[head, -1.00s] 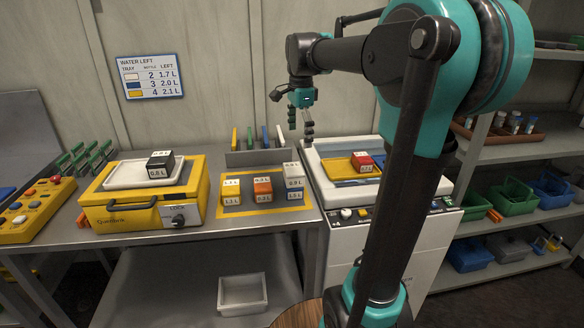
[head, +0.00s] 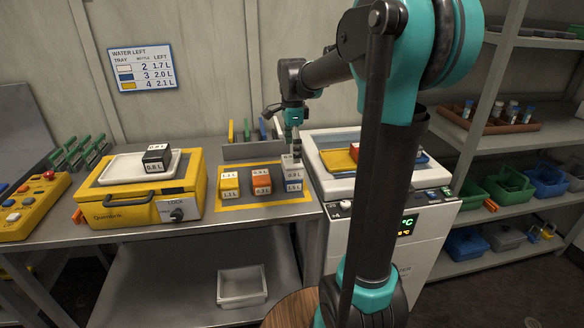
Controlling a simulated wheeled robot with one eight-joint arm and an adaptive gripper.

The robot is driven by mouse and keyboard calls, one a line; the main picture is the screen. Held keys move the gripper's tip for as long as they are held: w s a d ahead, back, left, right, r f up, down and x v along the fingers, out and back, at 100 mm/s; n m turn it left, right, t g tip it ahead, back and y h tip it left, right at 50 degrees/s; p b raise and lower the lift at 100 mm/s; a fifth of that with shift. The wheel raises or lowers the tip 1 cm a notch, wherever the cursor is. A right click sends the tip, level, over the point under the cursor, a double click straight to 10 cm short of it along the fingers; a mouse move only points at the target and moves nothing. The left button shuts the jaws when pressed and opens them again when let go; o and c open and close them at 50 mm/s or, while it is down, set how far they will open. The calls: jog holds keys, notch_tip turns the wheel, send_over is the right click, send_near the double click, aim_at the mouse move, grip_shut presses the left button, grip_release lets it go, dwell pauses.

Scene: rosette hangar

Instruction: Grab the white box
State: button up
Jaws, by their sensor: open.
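The white box (head: 293,170), labelled 0.9 L, sits on top of a blue box (head: 294,186) at the right end of the yellow-bordered mat (head: 234,206). My gripper (head: 296,154) is open, pointing down right at the top of the white box. The fingers overlap its upper part in the picture. I cannot tell whether they touch it or straddle it.
A yellow box (head: 229,185) and an orange box (head: 261,181) stand on the mat to the left. A black box (head: 157,158) lies on the yellow machine (head: 110,207). A rack with colored panels (head: 238,150) stands close behind. The white machine (head: 337,160) is close on the right.

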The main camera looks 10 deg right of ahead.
aim_at(292, 164)
jog(key=shift+w+f, duration=0.15)
jog(key=shift+f, duration=1.2)
jog(key=shift+w+f, duration=0.1)
jog(key=shift+f, duration=1.2)
jog(key=shift+c, duration=0.5)
jog(key=c, duration=1.2)
